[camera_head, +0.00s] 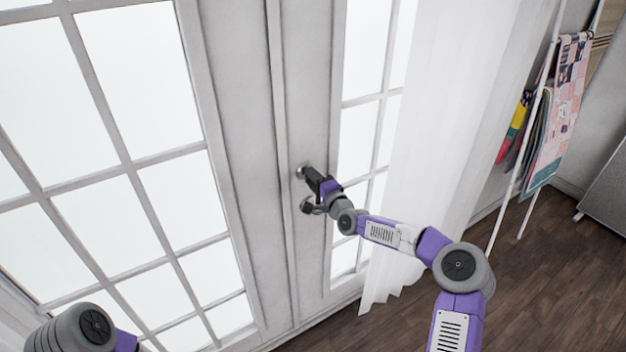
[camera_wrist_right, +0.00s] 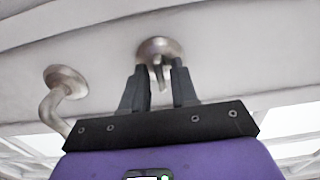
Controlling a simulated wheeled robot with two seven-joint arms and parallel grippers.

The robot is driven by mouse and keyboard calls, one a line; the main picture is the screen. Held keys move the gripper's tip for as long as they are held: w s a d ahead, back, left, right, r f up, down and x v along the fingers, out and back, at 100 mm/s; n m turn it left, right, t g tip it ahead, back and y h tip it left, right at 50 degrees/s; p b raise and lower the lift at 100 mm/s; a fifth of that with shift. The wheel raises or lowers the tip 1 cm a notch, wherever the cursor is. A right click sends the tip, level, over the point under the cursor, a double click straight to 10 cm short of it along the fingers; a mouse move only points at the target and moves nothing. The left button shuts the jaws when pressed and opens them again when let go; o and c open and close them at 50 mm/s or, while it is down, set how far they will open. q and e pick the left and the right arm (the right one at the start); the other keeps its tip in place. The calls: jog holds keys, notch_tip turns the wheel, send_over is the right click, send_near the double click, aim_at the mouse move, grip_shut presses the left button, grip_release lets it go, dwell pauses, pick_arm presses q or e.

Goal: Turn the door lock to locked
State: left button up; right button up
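The door lock (camera_wrist_right: 158,46) is a round metal rosette with a small thumb-turn on the white door. The thumb-turn points down the picture, slightly slanted, in the right wrist view. My right gripper (camera_wrist_right: 160,74) is open, with one dark finger on each side of the thumb-turn. A gap shows on both sides, so the fingers do not appear to be clamped on it. In the head view the lock (camera_head: 301,171) is partly hidden by my right gripper (camera_head: 310,173). Only part of my left arm shows at the lower left; its gripper is out of view.
A curved metal door handle (camera_wrist_right: 62,92) sits left of the lock in the right wrist view, close to my gripper. A white curtain (camera_head: 440,130) hangs right of the door. A rack with cloths (camera_head: 560,100) stands farther right. The wooden floor (camera_head: 545,260) is clear.

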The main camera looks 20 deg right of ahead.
grip_shut()
jog(key=n+b, duration=1.2)
jog(key=n, duration=0.6)
jog(key=shift+b, duration=0.3)
dwell(0.3)
jog(key=shift+o, duration=1)
grip_release()
